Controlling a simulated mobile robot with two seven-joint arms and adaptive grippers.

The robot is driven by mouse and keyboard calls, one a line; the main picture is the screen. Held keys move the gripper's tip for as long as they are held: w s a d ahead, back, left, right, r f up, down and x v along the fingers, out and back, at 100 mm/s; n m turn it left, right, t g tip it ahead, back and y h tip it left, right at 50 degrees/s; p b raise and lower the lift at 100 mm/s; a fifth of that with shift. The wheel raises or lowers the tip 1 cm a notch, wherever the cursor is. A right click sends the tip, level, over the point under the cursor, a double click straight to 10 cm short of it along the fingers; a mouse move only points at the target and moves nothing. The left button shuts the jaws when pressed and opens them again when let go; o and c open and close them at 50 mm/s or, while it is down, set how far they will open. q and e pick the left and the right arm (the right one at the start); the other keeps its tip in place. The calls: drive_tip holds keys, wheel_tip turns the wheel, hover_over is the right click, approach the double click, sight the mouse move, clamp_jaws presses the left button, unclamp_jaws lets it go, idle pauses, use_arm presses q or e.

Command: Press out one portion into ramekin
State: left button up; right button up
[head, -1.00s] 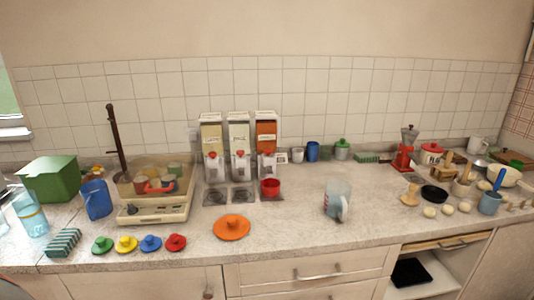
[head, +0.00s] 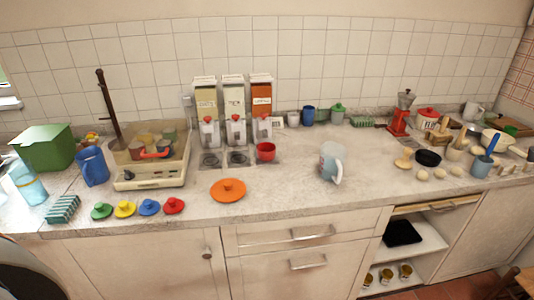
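Three upright dispensers stand side by side at the wall: a left one (head: 206,107), a middle one (head: 234,107) and a right one (head: 262,104) with an orange-brown front. Each has a clear lower part with a red knob. A red ramekin (head: 265,152) stands below the right dispenser's outlet. Its inside is too small to make out. The spots below the left and middle dispensers are empty round pads. Neither of my grippers is in view.
An orange lidded disc (head: 228,190) lies in front of the dispensers, and a clear jug (head: 332,162) stands to the right. A cream appliance (head: 150,178) is at the left. Several coloured lids (head: 149,207) line the front edge. The counter (head: 290,197) between disc and jug is clear.

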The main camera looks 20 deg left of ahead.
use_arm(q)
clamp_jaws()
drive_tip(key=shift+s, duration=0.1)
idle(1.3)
